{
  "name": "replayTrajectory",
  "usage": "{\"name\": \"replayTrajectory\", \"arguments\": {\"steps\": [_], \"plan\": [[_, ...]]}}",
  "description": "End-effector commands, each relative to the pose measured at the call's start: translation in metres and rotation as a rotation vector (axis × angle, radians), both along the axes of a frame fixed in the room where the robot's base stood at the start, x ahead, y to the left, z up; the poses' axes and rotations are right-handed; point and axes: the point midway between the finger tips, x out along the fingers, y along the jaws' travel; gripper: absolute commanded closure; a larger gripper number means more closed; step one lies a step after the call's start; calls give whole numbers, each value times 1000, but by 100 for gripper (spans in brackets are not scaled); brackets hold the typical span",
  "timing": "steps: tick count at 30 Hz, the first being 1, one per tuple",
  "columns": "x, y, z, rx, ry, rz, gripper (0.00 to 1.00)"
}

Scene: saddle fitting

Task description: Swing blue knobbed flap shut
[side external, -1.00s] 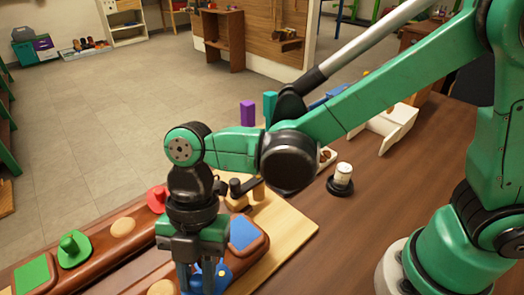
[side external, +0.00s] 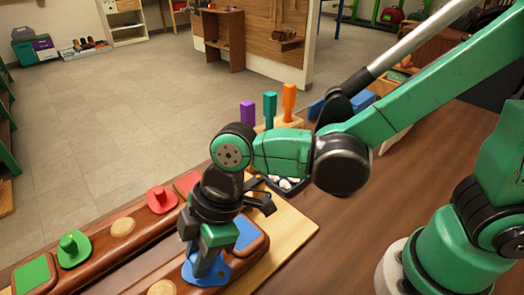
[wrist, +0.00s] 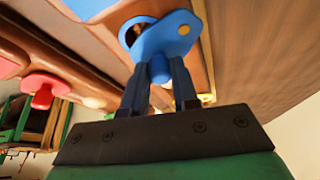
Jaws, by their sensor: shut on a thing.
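The blue knobbed flap (side external: 207,271) lies at the near right part of the brown wooden saddle piece, partly hidden behind my gripper in the side view. In the wrist view the blue flap (wrist: 165,37) shows with its knob between my fingertips and a round dark opening partly uncovered beside its left end. My gripper (wrist: 160,80) is shut on the blue knob; the gripper also shows tilted in the side view (side external: 205,265). A flat blue patch (side external: 246,232) sits on the wood just right of the gripper.
A red knobbed flap (side external: 162,199) and a green knobbed flap (side external: 73,248) sit along the wood to the left, with a green patch (side external: 33,273) beyond. Purple (side external: 247,113), teal (side external: 270,108) and orange (side external: 288,100) pegs stand behind.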

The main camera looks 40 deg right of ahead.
Motion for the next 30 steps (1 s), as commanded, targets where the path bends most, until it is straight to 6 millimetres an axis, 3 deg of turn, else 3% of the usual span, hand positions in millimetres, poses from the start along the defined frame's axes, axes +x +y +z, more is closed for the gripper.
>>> {"name": "replayTrajectory", "arguments": {"steps": [15, 30], "plan": [[2, -12, 0, -1, 2, -414, 100], [2, -16, 0, -1, 4, -557, 100]]}}
